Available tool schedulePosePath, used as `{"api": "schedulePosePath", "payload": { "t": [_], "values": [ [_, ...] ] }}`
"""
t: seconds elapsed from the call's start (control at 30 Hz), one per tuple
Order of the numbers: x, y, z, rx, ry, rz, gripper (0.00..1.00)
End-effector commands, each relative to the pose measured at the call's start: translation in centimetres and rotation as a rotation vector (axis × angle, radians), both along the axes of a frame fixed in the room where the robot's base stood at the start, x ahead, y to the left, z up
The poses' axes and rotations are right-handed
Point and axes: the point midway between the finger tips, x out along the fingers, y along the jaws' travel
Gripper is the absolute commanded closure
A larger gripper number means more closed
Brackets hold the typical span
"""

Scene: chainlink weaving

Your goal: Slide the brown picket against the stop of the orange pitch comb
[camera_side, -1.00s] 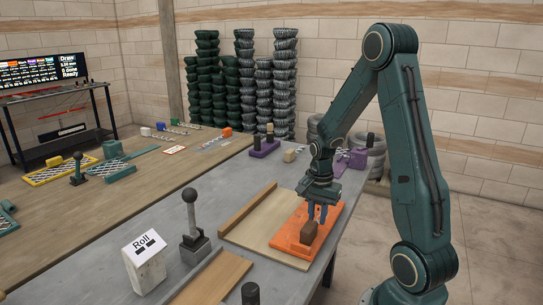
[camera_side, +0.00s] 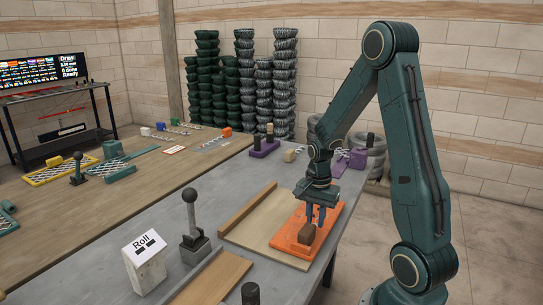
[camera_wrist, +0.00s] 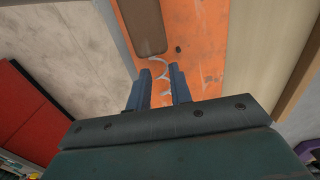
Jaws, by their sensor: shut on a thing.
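The orange pitch comb (camera_side: 325,222) is a flat plate near the right edge of the grey table. The brown picket (camera_side: 306,234) shows as a small brown block over the comb's near end. In the wrist view the brown block (camera_wrist: 140,22) lies just beyond my fingertips, with a pale curled wire (camera_wrist: 162,72) running from it toward the gap between my fingers. My gripper (camera_side: 316,222) points down over the comb, its blue fingers narrowly apart; it also shows in the wrist view (camera_wrist: 163,82). The exact contact and the comb's stop are hard to make out.
A tan board (camera_side: 260,230) with a raised wooden strip (camera_side: 247,207) lies left of the comb. A knobbed lever (camera_side: 192,222) and a "Roll" block (camera_side: 144,262) stand farther left. A dark post (camera_side: 250,293) is at the front. Purple blocks (camera_side: 264,148) stand behind.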

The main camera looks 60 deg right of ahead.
Motion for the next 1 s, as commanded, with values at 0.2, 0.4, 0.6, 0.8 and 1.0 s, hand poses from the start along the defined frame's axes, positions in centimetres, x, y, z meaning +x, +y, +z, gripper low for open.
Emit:
{"api": "schedulePosePath", "payload": {
  "t": [0.2,0.4,0.6,0.8,1.0],
  "values": [
    [0.0,-0.1,0.0,0.000,0.000,0.000,1.00],
    [0.0,-0.1,0.0,0.000,0.000,0.000,0.55],
    [0.0,-0.1,0.0,0.000,0.000,0.000,0.53],
    [0.0,-0.1,0.2,0.000,0.000,0.000,0.53],
    [0.1,-0.1,1.2,-0.002,-0.002,0.000,0.53]
  ]
}}
